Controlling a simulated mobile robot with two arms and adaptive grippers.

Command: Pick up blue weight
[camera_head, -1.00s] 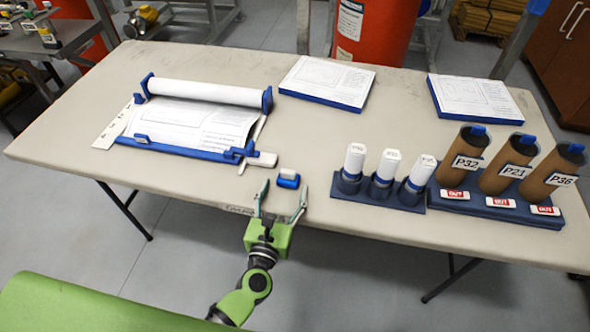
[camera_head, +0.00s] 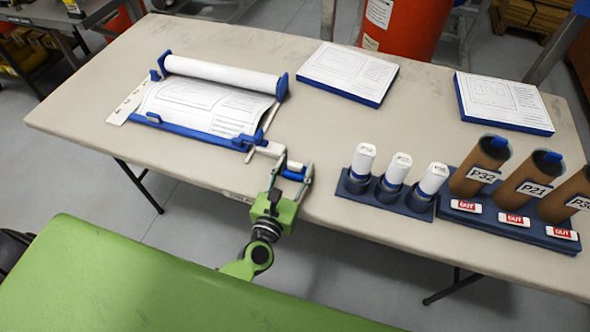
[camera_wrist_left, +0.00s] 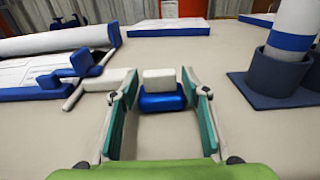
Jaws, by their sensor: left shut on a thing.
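The blue weight (camera_head: 293,175) is a small block with a blue body and a white top, near the front edge of the table. In the left wrist view the blue weight (camera_wrist_left: 162,102) sits between the fingertips. My left gripper (camera_head: 291,172) is shut on it, with one finger on each side. The left gripper (camera_wrist_left: 160,97) shows green pads along both fingers. The weight appears upright at table level; I cannot tell whether it touches the tabletop. My right gripper is not in view.
A blue-framed paper roll holder (camera_head: 204,130) stands left of the gripper, with its white bar close by. To the right are a rack of white-capped cylinders (camera_head: 390,195) and a rack of brown tubes (camera_head: 485,225). Two paper pads (camera_head: 348,72) lie at the back. The table (camera_head: 300,125) is clear mid-way.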

